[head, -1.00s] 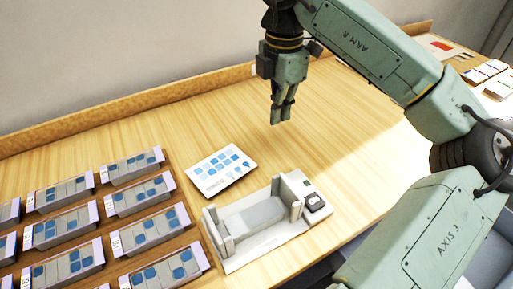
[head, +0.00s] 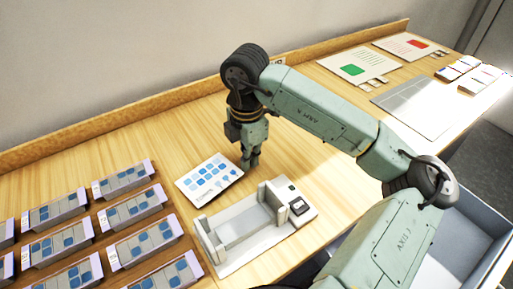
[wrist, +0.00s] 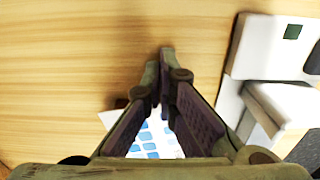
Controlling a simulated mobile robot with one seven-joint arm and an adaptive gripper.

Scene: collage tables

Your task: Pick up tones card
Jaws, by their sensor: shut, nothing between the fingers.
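The tones card (head: 209,175), white with rows of blue squares in several shades, lies on the table in the head view, left of my gripper. It shows in the wrist view (wrist: 155,142) behind and between my fingers, partly hidden by them. My gripper (head: 250,166) points down just beyond the card's right edge, low over the table. In the wrist view my gripper (wrist: 165,52) has its fingertips together with nothing between them. I cannot tell whether the fingertips touch the table or the card's edge.
A white and grey cradle-like device (head: 240,228) with a dark button stands close in front of the card. Racks of grey holders with blue squares (head: 124,180) fill the left. Boards with green (head: 351,69) and red patches lie at the far right. Wood is bare behind the card.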

